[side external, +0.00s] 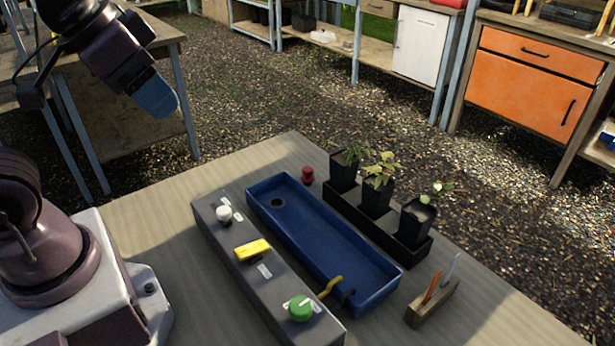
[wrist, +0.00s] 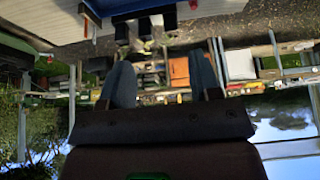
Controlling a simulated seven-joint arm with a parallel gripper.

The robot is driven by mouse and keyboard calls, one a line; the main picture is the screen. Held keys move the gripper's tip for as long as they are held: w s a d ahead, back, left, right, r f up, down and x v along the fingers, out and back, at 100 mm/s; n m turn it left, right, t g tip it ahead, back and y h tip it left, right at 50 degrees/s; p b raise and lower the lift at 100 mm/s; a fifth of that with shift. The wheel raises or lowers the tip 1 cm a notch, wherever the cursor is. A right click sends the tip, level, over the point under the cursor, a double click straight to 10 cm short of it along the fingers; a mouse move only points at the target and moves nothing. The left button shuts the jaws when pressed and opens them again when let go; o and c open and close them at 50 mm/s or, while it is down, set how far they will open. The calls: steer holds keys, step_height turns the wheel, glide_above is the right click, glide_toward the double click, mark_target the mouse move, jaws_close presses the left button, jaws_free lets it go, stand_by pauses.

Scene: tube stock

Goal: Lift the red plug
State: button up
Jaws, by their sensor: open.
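The red plug (side external: 307,176) stands on the wooden table in the side view, just beyond the far end of the blue tray (side external: 325,243) and left of the potted plants. It is small. I cannot make it out in the wrist view. The tray has a dark round hole near its far end. My gripper (side external: 160,98) is high at the upper left, well away from the plug and above the table's height. In the wrist view my gripper (wrist: 161,78) shows two blue fingers spread apart with nothing between them.
A grey panel (side external: 262,268) with white, yellow and green knobs lies along the tray's left side. A black rack (side external: 395,240) of potted plants stands right of the tray. A wooden holder (side external: 432,303) with sticks is at the lower right. The table left of the plug is clear.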

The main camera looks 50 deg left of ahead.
steer(key=m+g, duration=0.6)
steer(key=m, duration=1.5)
glide_above(308, 168)
step_height(308, 168, down, 22)
step_height(308, 168, down, 12)
steer(key=shift+f, duration=0.2)
steer(key=c, duration=0.9)
